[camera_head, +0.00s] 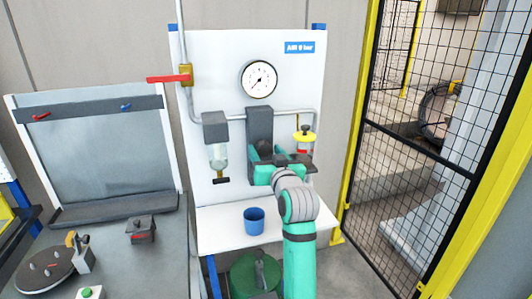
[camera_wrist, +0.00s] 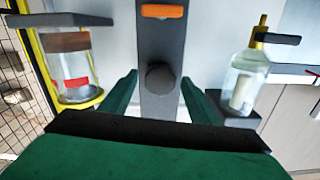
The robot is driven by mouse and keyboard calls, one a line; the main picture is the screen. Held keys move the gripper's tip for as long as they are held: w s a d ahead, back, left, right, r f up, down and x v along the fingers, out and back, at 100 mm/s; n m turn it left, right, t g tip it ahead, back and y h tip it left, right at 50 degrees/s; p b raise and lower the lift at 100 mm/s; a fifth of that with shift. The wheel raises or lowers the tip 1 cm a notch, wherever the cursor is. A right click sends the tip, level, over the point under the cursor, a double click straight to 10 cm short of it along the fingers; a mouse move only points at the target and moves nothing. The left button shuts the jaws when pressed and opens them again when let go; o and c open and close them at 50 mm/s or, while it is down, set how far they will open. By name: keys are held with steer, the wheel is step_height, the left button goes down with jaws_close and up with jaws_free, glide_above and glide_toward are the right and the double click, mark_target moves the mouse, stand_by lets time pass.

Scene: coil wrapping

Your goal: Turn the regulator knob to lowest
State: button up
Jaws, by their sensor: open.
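The regulator (camera_head: 259,122) is a dark grey upright body in the middle of the white panel. Its round dark knob (camera_wrist: 160,77) faces me in the wrist view; in the head view my gripper hides it. My green gripper (camera_wrist: 160,88) is open, with one finger on each side of the knob and gaps visible between them. I cannot tell how far the fingertips reach along the knob. In the head view my gripper (camera_head: 272,153) is at the lower front of the regulator. The round white gauge (camera_head: 259,79) is above; its needle points toward the lower left.
A red-handled valve (camera_head: 170,78) is upper left. A blue cup (camera_head: 254,221) stands on the white shelf below. A mesh fence (camera_head: 430,130) is at right.

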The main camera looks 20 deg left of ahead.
steer(key=v, duration=1)
steer(key=shift+s+d, duration=0.25)
steer(key=shift+d, duration=0.05)
steer(key=s+d+f+m+t+h, duration=0.1)
steer(key=s+d+f+m+h, duration=0.15)
steer(key=f, duration=0.65)
steer(key=s+d+f+m+h, duration=0.1)
steer(key=s+d+f, duration=0.25)
steer(key=f, duration=0.45)
steer(key=s+d+f+m+t+h, duration=0.1)
steer(key=s+d+f+m+h, duration=0.15)
steer(key=f, duration=0.65)
steer(key=s+d+f+m+h, duration=0.15)
steer(key=s+d+f, duration=0.25)
steer(key=s+f, duration=0.85)
steer(key=s+d+n+h, duration=0.1)
steer(key=s+d, duration=0.1)
steer(key=s, duration=1.1)
steer(key=s+d+n+g+h, duration=0.1)
steer(key=s+d, duration=0.1)
steer(key=s, duration=1.2)
steer(key=shift+s+d+r+g, duration=0.2)
steer(key=shift+r+g, duration=0.1)
steer(key=shift+r, duration=0.05)
